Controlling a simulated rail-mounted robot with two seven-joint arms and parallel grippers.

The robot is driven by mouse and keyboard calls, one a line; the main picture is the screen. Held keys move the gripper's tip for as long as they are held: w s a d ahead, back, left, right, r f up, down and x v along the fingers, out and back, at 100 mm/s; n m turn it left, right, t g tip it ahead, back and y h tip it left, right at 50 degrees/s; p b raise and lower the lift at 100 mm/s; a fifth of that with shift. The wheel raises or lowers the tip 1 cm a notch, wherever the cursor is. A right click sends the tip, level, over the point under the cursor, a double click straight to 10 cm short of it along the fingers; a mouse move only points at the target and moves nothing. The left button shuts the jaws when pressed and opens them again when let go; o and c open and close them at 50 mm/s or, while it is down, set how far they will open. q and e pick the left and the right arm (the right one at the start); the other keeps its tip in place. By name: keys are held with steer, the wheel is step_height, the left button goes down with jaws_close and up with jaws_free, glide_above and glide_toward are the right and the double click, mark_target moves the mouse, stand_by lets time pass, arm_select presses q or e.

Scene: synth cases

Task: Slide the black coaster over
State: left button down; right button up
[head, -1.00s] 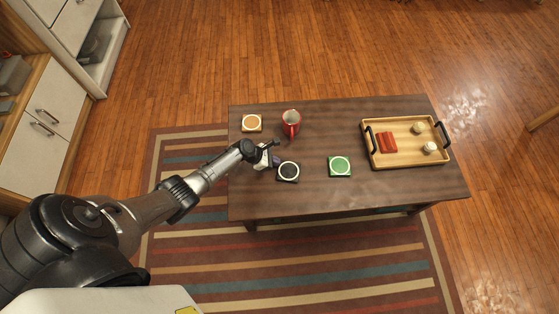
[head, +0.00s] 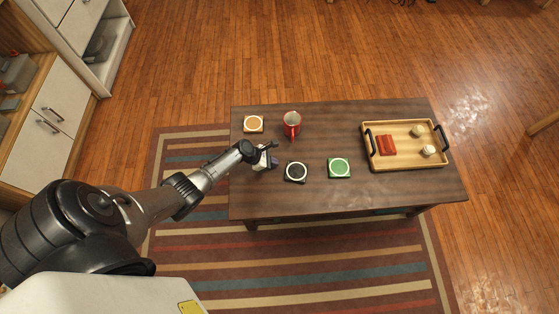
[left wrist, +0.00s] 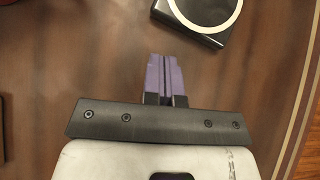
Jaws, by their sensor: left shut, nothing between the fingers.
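The black coaster (head: 296,172), a dark square with a white ring, lies flat on the table left of the green coaster. Part of it also shows at the top of the left wrist view (left wrist: 205,18). My left gripper (head: 273,163) is at the table, just left of the black coaster, with a small gap between them. In the left wrist view its purple fingers (left wrist: 164,76) are shut together with nothing between them, pointing toward the coaster's near side. My right gripper is not in view.
On the wooden table (head: 340,195) are a green coaster (head: 340,168) to the right, an orange coaster (head: 253,124), a red mug (head: 292,124) behind, and a wooden tray (head: 395,161) with black handles at the right. The front of the table is clear.

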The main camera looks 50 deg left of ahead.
arm_select(q)
steer(key=p+v, duration=0.5)
steer(key=v, duration=0.4)
steer(key=shift+w, duration=0.1)
steer(key=shift+s+a+r, duration=0.3)
steer(key=shift+r, duration=0.1)
